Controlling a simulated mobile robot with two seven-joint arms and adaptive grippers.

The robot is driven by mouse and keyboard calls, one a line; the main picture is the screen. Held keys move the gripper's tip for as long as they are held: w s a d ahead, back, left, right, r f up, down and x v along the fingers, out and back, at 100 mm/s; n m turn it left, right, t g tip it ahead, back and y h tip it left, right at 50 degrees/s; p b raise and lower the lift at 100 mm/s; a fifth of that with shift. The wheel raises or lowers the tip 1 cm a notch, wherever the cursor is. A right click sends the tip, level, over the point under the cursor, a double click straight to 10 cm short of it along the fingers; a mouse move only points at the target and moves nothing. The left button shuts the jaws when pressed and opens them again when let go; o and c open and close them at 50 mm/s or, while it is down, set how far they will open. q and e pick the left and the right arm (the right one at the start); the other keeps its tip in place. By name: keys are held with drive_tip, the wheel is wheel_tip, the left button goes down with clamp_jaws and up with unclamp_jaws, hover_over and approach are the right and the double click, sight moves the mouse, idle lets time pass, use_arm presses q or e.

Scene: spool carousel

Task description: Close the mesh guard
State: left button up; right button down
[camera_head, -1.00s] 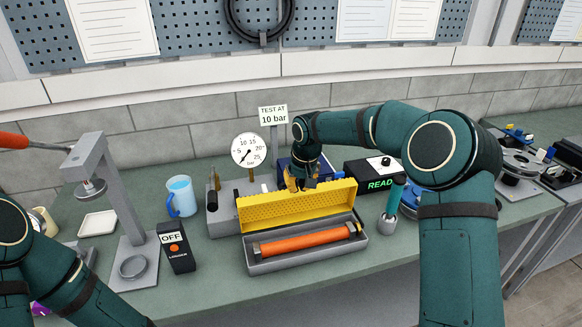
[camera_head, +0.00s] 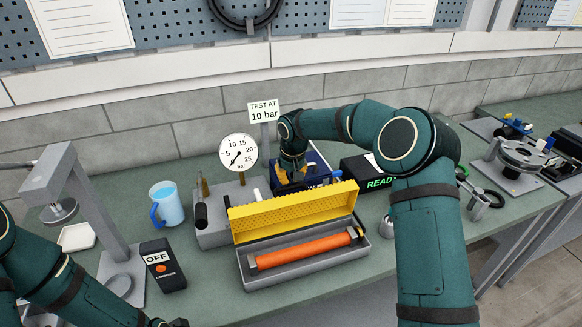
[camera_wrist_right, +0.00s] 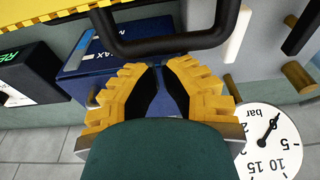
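The yellow mesh guard (camera_head: 290,212) stands open, raised along the back edge of the grey trough (camera_head: 300,275). An orange hose piece (camera_head: 303,250) with grey ends lies in the trough, uncovered. My right gripper (camera_head: 297,180) is just behind the guard's top edge, over a blue box (camera_head: 318,162). In the right wrist view, its yellow fingers (camera_wrist_right: 160,72) converge in front of the blue box, and a dark handle bar (camera_wrist_right: 170,45) crosses just beyond their tips. I see nothing held, but whether the fingertips meet is unclear. My left gripper is out of frame.
A pressure gauge (camera_head: 238,152) and "TEST AT 10 bar" sign (camera_head: 264,112) stand behind the trough. A blue mug (camera_head: 167,204), an "OFF" switch box (camera_head: 162,266) and a grey press frame (camera_head: 85,200) are left. A black "READY" box (camera_head: 365,172) is right.

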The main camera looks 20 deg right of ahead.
drive_tip(key=shift+w+f, duration=0.15)
drive_tip(key=shift+f, duration=0.7)
